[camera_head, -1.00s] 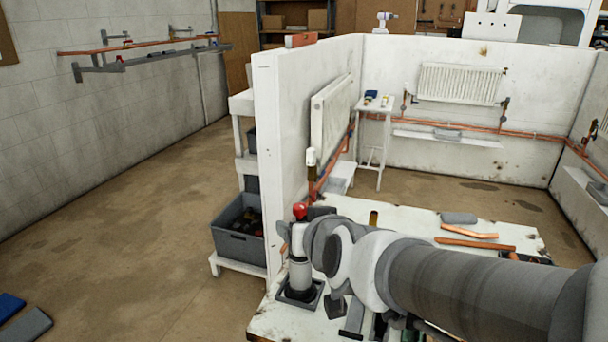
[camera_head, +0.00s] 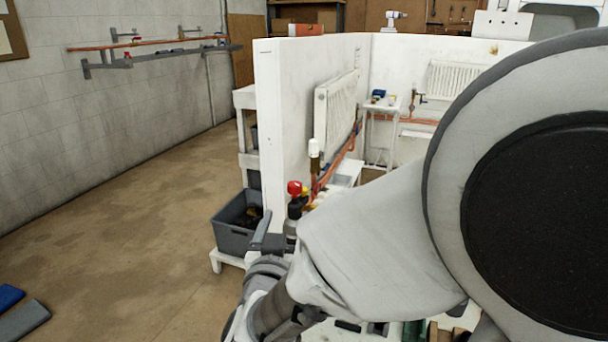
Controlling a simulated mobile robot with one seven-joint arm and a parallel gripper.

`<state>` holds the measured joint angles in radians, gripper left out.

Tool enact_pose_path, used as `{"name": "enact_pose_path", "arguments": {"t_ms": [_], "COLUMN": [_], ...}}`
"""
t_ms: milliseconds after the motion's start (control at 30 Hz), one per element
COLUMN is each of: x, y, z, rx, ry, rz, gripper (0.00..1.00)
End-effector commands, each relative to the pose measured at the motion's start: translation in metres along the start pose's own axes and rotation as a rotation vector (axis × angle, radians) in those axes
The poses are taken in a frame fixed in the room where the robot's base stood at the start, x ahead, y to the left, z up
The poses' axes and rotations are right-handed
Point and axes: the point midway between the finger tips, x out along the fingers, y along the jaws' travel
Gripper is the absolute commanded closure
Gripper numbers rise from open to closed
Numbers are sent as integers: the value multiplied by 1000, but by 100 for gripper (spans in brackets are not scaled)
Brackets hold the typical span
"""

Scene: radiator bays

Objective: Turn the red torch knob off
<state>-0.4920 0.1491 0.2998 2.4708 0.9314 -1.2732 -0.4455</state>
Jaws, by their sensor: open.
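The red torch knob (camera_head: 294,188) sits on top of a dark torch head (camera_head: 295,207), near the front end of the white partition. The torch's lower body is hidden behind my arm. My gripper (camera_head: 268,236) is low and left of the knob in the picture, apart from it as far as I can see. A grey finger points up and away. The gripper is open with nothing seen between its fingers, though the view of the jaws is partial.
The white partition (camera_head: 268,135) rises just behind the knob. A grey crate (camera_head: 234,238) stands on a low shelf to the left. A white-capped valve (camera_head: 314,148) and copper pipes are to the right. My arm hides most of the bench.

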Motion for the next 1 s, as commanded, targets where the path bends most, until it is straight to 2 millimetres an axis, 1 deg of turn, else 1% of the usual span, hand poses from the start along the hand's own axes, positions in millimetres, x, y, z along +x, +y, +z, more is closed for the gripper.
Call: {"name": "enact_pose_path", "arguments": {"t_ms": [400,600,700,800,1000], "x": [90,130,144,154,161], "y": [2,2,1,1,1], "z": [1,0,0,0,0], "rx": [1,2,1,1,1], "ry": [-1,0,0,-1,0], "rz": [4,3,1,1,0], "gripper": [30,30,30,30,30]}}
